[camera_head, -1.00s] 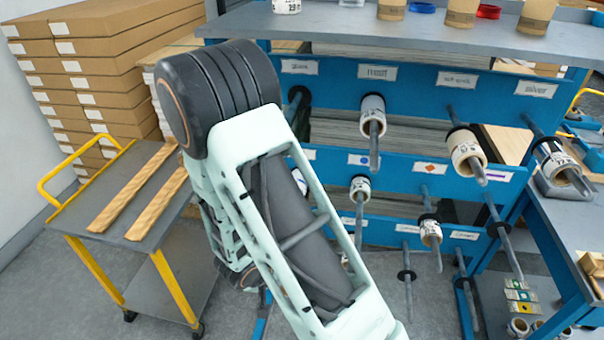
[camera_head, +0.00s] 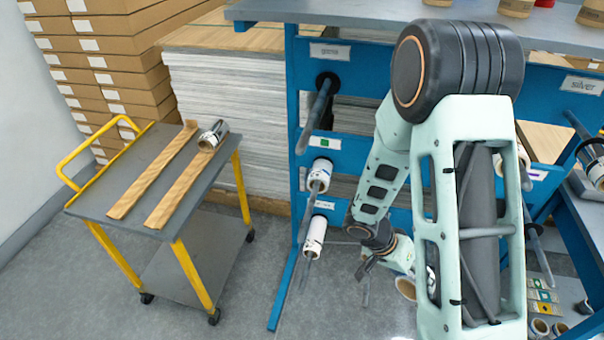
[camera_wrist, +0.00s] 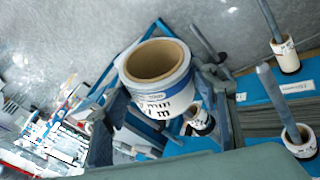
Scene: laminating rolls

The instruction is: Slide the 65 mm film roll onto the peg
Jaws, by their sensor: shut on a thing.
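In the wrist view a white film roll (camera_wrist: 178,97) with a brown core is held between the fingers of my gripper (camera_wrist: 155,120). Its label ends in "mm", but the full width cannot be read. The roll's open end faces up in that picture. In the head view my gripper (camera_head: 378,262) is low in front of the blue rack, partly hidden by my arm. The gloss peg (camera_head: 318,112) at the rack's upper left is bare. Two pegs below it carry rolls (camera_head: 320,173) (camera_head: 315,236). Which peg the task means cannot be told.
A side bench (camera_head: 585,225) stands right. Floor between trolley and rack is clear.

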